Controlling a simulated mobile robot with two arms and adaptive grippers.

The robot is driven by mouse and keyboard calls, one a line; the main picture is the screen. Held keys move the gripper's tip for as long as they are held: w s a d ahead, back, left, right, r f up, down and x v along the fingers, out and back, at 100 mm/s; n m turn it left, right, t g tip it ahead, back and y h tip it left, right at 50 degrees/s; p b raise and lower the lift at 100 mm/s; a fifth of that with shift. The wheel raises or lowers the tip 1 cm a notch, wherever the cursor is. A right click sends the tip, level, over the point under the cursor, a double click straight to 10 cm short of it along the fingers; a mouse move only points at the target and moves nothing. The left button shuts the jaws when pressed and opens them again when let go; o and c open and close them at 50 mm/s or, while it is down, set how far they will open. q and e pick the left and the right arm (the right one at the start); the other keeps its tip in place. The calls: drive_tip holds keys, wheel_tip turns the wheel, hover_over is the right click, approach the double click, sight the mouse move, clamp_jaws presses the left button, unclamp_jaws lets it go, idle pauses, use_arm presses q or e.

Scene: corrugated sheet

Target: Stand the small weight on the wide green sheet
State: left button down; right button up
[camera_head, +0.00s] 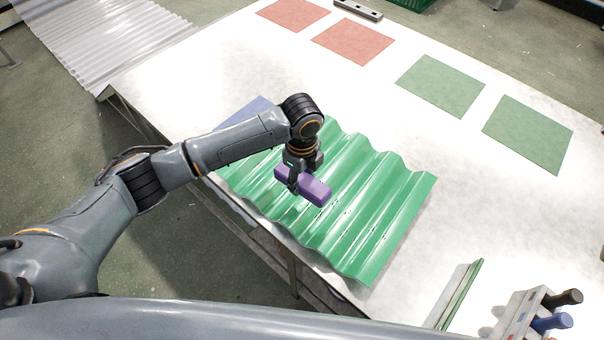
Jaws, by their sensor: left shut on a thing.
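The wide green corrugated sheet (375,217) lies on the white table, its ridges running diagonally. My left gripper (297,184) is over the sheet's left-middle part and is shut on a small purple block-shaped weight (317,192). The weight lies lengthwise across the picture in the grip. I cannot tell whether its underside touches the sheet or hangs just above it. My wrist hides part of the sheet behind it. My right gripper is not in view.
The white table (480,215) has two red squares (355,41) and two green squares (440,84) at the back. A blue flat piece (245,115) is partly behind my arm. A rack with handled tools (522,312) stands front right. The table's right-middle is clear.

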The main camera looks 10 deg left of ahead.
use_arm(q)
drive_tip(key=shift+r, duration=0.1)
idle(0.3)
drive_tip(key=shift+r+p, duration=0.1)
drive_tip(key=shift+p, duration=0.4)
wheel_tip(320, 180, down, 6)
drive_tip(key=b, duration=0.3)
drive_tip(key=shift+r, duration=0.15)
drive_tip(key=shift+w+f+b, duration=0.1)
drive_tip(key=shift+f+b, duration=0.9)
drive_tip(key=shift+f, duration=0.5)
drive_tip(key=shift+f, duration=0.25)
drive_tip(key=c, duration=0.6)
unclamp_jaws()
